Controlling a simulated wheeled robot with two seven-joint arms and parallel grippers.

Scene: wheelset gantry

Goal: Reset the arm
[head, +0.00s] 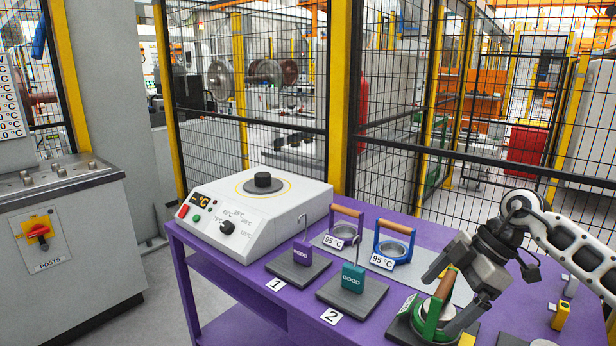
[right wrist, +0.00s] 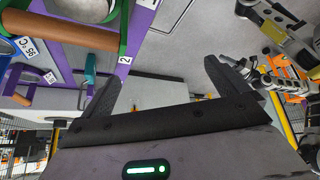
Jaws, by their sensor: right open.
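My right gripper (head: 450,296) hangs over the right part of the purple table, its jaws open. In the head view its fingers overlap a green ring holder with a wooden handle (head: 432,325). In the right wrist view my right gripper (right wrist: 158,85) has its two dark fingers spread with nothing between them. There the green holder's wooden handle (right wrist: 62,30) lies to the left, outside the fingers. My left gripper does not show in the head view.
The purple table (head: 262,278) carries a white heater (head: 258,208), a blue holder (head: 393,252), a purple hooked block (head: 302,253) and a teal hooked block (head: 353,278). A small yellow item (head: 561,315) stands at right. Mesh fencing (head: 250,130) rises behind.

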